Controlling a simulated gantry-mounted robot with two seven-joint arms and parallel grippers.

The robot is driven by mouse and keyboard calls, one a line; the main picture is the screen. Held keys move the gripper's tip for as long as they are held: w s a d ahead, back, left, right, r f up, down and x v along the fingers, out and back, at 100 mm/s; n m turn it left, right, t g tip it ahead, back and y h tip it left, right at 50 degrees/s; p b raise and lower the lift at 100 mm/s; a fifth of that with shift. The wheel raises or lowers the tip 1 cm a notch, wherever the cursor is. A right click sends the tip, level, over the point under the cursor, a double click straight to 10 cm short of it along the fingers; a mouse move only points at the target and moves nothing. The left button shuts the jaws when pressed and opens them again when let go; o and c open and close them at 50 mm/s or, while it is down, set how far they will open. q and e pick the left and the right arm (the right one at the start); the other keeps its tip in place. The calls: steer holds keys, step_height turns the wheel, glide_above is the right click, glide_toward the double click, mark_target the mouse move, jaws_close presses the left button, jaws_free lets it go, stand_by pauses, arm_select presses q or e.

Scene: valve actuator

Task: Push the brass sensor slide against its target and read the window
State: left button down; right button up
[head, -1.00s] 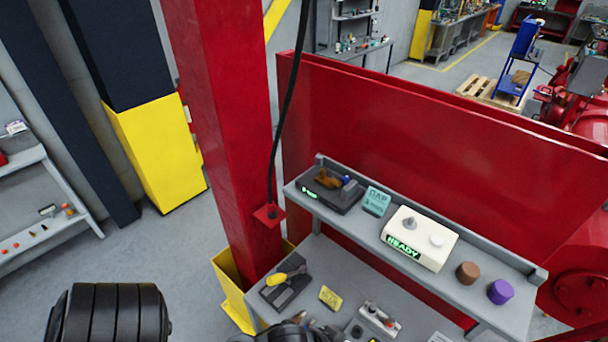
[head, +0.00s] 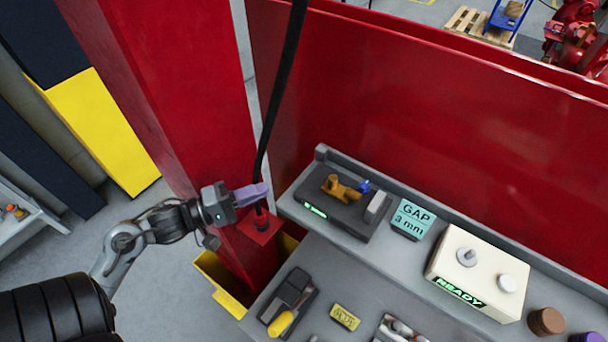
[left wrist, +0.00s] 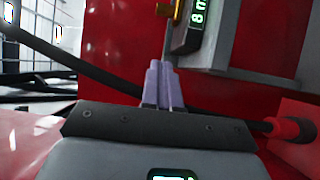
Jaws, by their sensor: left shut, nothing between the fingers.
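The brass sensor slide (head: 340,188), with a blue tip (head: 364,186), sits on a dark base (head: 336,218) at the left end of the upper shelf. A grey block (head: 377,207), seemingly the target, stands right of the tip; contact is hard to judge. The lit green window (head: 315,211) is on the base's front; in the left wrist view the window (left wrist: 197,14) shows an 8 and part of an m. Brass (left wrist: 165,8) shows beside it. My left gripper (head: 263,190) is shut and empty, left of the base and apart from it. My right gripper is out of view.
A teal card (head: 411,217) reads GAP 3 mm. Right of it stand a cream READY box (head: 480,272) and a brown knob (head: 546,321). A black cable (head: 273,100) hangs behind my left fingers beside the red column (head: 165,80). The lower bench holds a yellow-handled device (head: 288,304).

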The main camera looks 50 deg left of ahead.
mark_target(313, 191)
arm_select(q)
steer(key=x, duration=0.5)
steer(key=p+x, duration=0.1)
steer(key=x, duration=0.4)
steer(key=shift+r, duration=0.2)
steer(key=shift+w+d+p, duration=0.15)
steer(key=shift+d+p, duration=0.1)
steer(key=shift+d, duration=0.3)
steer(key=shift+w+d+p, duration=0.15)
steer(key=shift+d+p, duration=0.1)
steer(key=shift+d, duration=0.3)
steer(key=shift+w+d+f, duration=0.15)
steer(key=shift+w+d, duration=0.15)
steer(key=shift+d, duration=0.35)
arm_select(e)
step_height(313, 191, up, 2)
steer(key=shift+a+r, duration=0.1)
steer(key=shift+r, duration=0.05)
arm_select(q)
steer(key=shift+d, duration=0.1)
